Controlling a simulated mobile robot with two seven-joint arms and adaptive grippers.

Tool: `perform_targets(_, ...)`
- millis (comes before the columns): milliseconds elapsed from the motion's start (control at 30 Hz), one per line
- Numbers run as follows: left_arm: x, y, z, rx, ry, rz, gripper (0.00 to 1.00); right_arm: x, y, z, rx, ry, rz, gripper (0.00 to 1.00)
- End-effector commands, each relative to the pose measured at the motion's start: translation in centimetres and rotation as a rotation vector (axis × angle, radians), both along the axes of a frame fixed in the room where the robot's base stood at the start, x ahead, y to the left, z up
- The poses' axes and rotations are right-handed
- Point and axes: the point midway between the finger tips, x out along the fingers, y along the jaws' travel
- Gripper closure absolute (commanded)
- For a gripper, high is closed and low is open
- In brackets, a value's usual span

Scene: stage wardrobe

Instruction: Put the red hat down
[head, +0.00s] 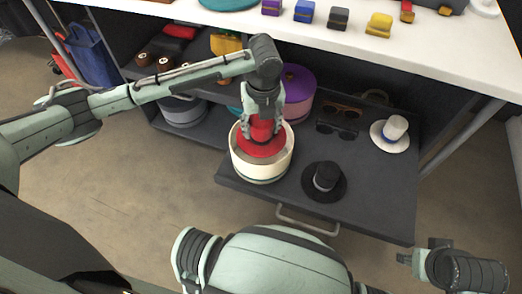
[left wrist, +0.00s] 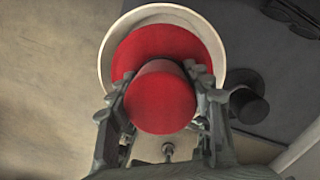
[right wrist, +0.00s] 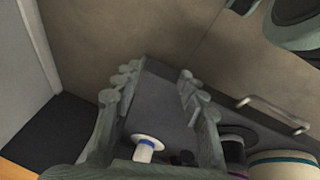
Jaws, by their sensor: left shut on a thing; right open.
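The red hat (head: 262,142) is inside or just over the open top of a round cream hat box (head: 262,166) on the dark pull-out shelf. My left gripper (head: 263,122) points down and is shut on the hat's crown. In the left wrist view the red hat (left wrist: 160,95) sits between the two fingers, its brim within the pale rim of the box (left wrist: 107,60). Whether the brim touches the box floor cannot be told. My right gripper (right wrist: 155,85) is open and empty; in the head view it is at the lower right (head: 420,258).
On the pull-out shelf (head: 375,205) are a black hat (head: 324,182), a white hat (head: 391,133) and sunglasses (head: 337,131). A purple box (head: 298,92) stands behind the cream one. A white counter (head: 430,50) overhangs the back. The shelf's front right is clear.

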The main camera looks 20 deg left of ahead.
Motion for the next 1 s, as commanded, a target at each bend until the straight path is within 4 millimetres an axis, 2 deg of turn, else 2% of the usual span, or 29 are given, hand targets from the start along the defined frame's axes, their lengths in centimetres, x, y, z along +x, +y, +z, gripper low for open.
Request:
perform_targets(33, -0.1, 0.0, -1.6, 0.001, 0.003, 0.001, 0.78, -0.1, 0.0, 0.3, -0.002, -0.004, 0.000, 0.58)
perform_targets(200, -0.1, 0.0, -4.7, 0.000, 0.001, 0.000, 0.78, -0.6, -0.1, 1.5, -0.008, -0.009, -0.002, 0.58)
perform_targets(467, 0.0, 0.0, -6.6, 0.001, 0.000, 0.002, 0.78, -0.9, -0.1, 2.2, -0.012, -0.011, -0.004, 0.58)
perform_targets(700, 0.0, 0.0, -10.0, 0.000, 0.000, 0.001, 0.78, -0.2, 0.6, 3.1, -0.002, -0.062, 0.012, 0.58)
perform_targets(1000, 0.0, 0.0, -10.1, 0.000, -0.001, 0.001, 0.78, 0.0, 0.8, 3.3, 0.000, -0.070, 0.016, 0.58)
